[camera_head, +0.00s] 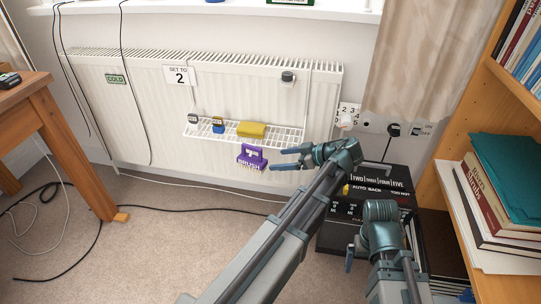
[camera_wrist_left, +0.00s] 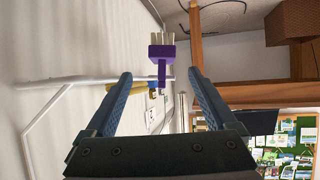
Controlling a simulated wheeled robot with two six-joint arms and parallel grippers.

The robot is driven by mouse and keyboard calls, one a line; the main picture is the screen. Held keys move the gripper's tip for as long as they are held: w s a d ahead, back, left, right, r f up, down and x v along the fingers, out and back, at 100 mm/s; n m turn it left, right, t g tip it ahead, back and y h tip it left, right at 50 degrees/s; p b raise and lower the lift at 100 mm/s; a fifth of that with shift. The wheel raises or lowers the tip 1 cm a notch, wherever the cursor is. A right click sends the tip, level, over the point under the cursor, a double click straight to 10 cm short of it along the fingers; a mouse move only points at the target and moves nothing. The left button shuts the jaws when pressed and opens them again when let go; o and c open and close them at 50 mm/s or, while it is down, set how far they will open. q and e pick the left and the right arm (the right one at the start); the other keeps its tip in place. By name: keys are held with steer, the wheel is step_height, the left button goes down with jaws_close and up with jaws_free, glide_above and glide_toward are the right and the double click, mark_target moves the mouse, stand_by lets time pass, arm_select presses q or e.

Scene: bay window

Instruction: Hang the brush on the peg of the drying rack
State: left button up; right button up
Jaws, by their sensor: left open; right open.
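The purple brush (camera_head: 251,157) is at the front edge of the white wire drying rack (camera_head: 284,140) on the radiator. I cannot make out the peg or whether the brush hangs on it. My left gripper (camera_head: 278,159) is open and empty, just to the right of the brush, with its fingers pointing at it. In the left wrist view the brush (camera_wrist_left: 162,53) shows beyond and between the open fingertips (camera_wrist_left: 160,75), its pale bristles pointing away; they do not grip it. My right gripper (camera_head: 352,255) is open and empty, lower right, partly hidden by its own wrist.
A yellow sponge (camera_head: 251,129), a blue item (camera_head: 219,125) and a small dark item (camera_head: 193,119) are on the rack. A black machine (camera_head: 335,240) stands on the floor beneath my arms. A bookcase (camera_head: 450,110) is at right, a wooden table (camera_head: 40,100) at left. Cables cross the carpet.

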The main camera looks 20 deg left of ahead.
arm_select(q)
steer(key=p+v, duration=0.2)
steer(key=v, duration=0.4)
steer(key=shift+d, duration=0.4)
steer(key=shift+s+a, duration=0.1)
steer(key=b, duration=0.5)
glide_toward(263, 162)
steer(key=x, duration=0.5)
steer(key=shift+a+f, duration=0.3)
steer(key=shift+a, duration=0.35)
